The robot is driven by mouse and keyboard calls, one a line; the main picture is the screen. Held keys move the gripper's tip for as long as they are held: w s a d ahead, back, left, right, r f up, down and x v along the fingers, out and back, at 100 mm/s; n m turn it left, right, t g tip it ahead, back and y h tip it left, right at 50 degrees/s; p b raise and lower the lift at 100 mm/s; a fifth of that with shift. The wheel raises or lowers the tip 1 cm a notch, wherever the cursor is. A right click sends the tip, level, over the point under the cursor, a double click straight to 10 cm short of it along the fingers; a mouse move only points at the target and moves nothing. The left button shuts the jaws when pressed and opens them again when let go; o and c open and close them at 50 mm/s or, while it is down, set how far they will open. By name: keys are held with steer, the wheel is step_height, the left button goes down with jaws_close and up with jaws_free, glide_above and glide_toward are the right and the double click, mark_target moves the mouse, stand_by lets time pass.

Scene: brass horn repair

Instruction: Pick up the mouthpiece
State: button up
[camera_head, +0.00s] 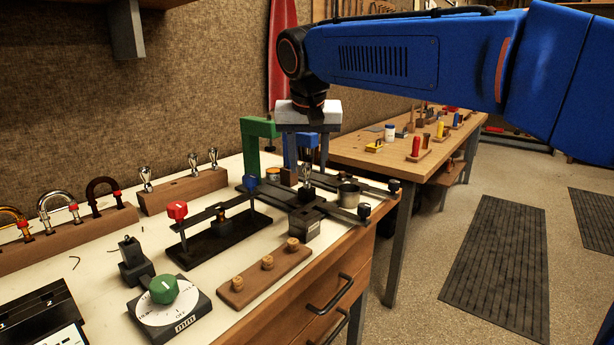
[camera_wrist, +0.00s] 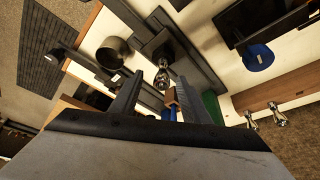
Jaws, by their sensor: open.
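A silver mouthpiece (camera_head: 305,167) stands upright on a dark fixture at the right part of the bench. It also shows in the wrist view (camera_wrist: 162,76), just past my fingertips and roughly between them. My gripper (camera_head: 305,158) points down above the fixture, its two grey fingers apart and empty. In the wrist view my gripper (camera_wrist: 158,92) has a finger on each side of the mouthpiece. Whether either finger touches it, I cannot tell. Other silver mouthpieces (camera_head: 193,161) stand on a wooden block (camera_head: 182,190) at the back left.
A metal cup (camera_head: 348,196) stands right of the mouthpiece. A green bracket (camera_head: 258,128) rises behind on the left. A black stand with red and blue knobs (camera_head: 220,232), a wooden peg strip (camera_head: 264,275) and a green-knobbed dial (camera_head: 169,304) lie nearer. A second bench (camera_head: 350,145) stands beyond.

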mark_target(307, 177)
steer(key=shift+a+x, duration=0.2)
steer(key=shift+x, duration=2.65)
steer(key=shift+w+r, duration=0.15)
jaws_close()
